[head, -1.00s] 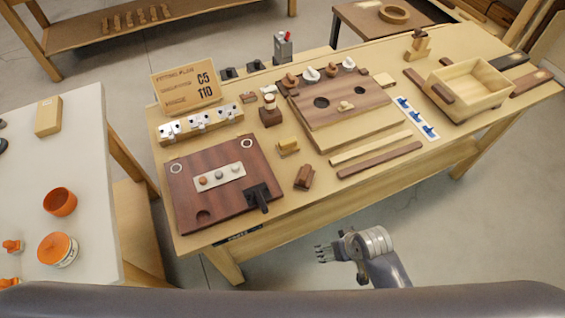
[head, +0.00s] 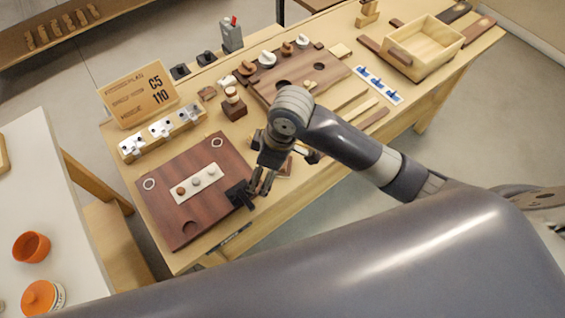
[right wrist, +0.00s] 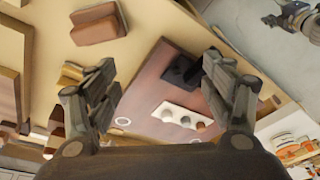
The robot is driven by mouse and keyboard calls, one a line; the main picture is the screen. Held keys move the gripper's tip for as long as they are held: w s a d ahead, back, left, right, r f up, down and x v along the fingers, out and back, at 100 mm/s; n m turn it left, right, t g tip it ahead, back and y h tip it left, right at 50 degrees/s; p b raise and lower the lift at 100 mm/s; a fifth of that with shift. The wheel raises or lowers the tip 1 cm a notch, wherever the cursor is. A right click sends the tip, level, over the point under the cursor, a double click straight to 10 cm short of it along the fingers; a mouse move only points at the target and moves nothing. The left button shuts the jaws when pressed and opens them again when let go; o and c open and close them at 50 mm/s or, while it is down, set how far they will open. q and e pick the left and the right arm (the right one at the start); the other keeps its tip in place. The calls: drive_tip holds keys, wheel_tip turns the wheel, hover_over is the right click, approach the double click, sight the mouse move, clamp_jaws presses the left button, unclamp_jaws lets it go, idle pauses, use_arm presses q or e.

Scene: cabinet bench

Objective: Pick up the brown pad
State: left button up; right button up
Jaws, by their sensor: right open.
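The brown pad (right wrist: 98,23) is a small block with rounded edges. It lies on the bench at the upper left of the right wrist view, beyond the left fingertip and apart from it. In the head view my right gripper largely hides it. My right gripper (head: 288,172) is open and empty above the bench, right of the dark red-brown board (head: 165,215). Its spread fingers (right wrist: 160,72) frame the board's edge in the right wrist view. A grey part, apparently my left gripper (right wrist: 298,14), shows at that view's top right; its jaws are unclear.
A black clamp (head: 240,194) sits at the board's corner, close to my right fingers. A wooden block (head: 234,108) and a panel with round holes (head: 325,72) stand behind. An open wooden box (head: 440,55) is at the far right.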

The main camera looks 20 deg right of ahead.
drive_tip(key=w+d+r+h, duration=0.1)
drive_tip(key=d, duration=0.1)
drive_tip(key=w+d+r+n, duration=0.1)
drive_tip(key=w+d, duration=0.1)
drive_tip(key=w+d+r+g+h, duration=0.1)
drive_tip(key=d+r, duration=0.1)
drive_tip(key=shift+w+n+h, duration=0.3)
drive_tip(key=shift+w, duration=0.1)
wheel_tip(320, 180, down, 5)
drive_tip(key=shift+d+f, duration=0.1)
drive_tip(key=shift+s+f+p, duration=0.1)
drive_tip(key=shift+f+p, duration=0.7)
drive_tip(key=shift+f, duration=1.95)
drive_tip(key=c, duration=1.1)
